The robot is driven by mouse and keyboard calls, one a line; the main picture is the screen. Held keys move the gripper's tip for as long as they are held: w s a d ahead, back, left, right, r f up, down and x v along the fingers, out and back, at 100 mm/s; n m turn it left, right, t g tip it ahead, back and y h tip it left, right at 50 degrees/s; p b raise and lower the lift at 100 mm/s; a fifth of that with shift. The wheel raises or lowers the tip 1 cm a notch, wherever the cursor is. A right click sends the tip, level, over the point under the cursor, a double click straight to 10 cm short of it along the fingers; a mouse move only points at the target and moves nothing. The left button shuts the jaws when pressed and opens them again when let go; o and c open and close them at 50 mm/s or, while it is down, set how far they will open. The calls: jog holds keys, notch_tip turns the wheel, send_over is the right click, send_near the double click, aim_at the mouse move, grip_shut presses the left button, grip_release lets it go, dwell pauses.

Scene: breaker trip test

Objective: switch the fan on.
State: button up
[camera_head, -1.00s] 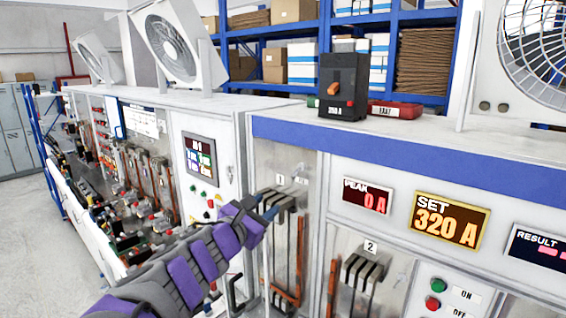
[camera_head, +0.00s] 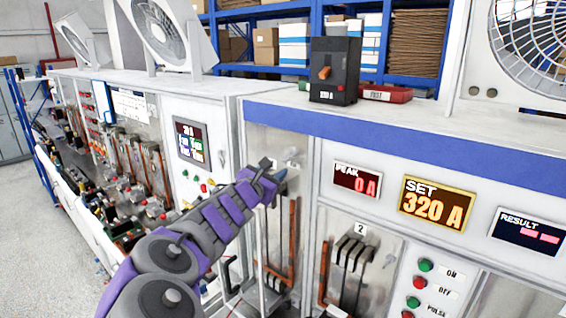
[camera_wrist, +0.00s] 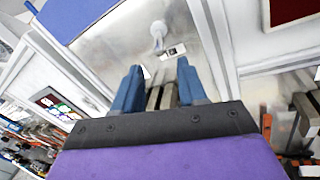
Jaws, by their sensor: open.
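A white fan (camera_head: 528,50) with a round wire guard stands on the cabinet top at the far right, cut off by the picture edge. Two more white fans, a nearer one (camera_head: 160,32) and a farther one (camera_head: 78,38), stand on the left cabinet. My gripper (camera_head: 270,172) is in front of the clear-fronted bay of the right cabinet, well left of the right fan. In the wrist view its blue fingers (camera_wrist: 158,78) are apart, with dark bars behind them. No fan shows there.
A black breaker (camera_head: 334,72) and a red box (camera_head: 386,93) stand on the right cabinet top. Its front holds an amber SET display (camera_head: 436,203), a green button (camera_head: 425,265) and a red button (camera_head: 419,283). Blue shelving with boxes stands behind.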

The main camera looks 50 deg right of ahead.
aim_at(284, 162)
jog(key=p+x, duration=0.1)
jog(key=x, duration=0.4)
jog(key=shift+w+r, duration=0.1)
jog(key=shift+w, duration=0.1)
jog(key=shift+w+d, duration=0.1)
jog(key=shift+d, duration=0.6)
jog(key=shift+a, duration=0.25)
grip_shut()
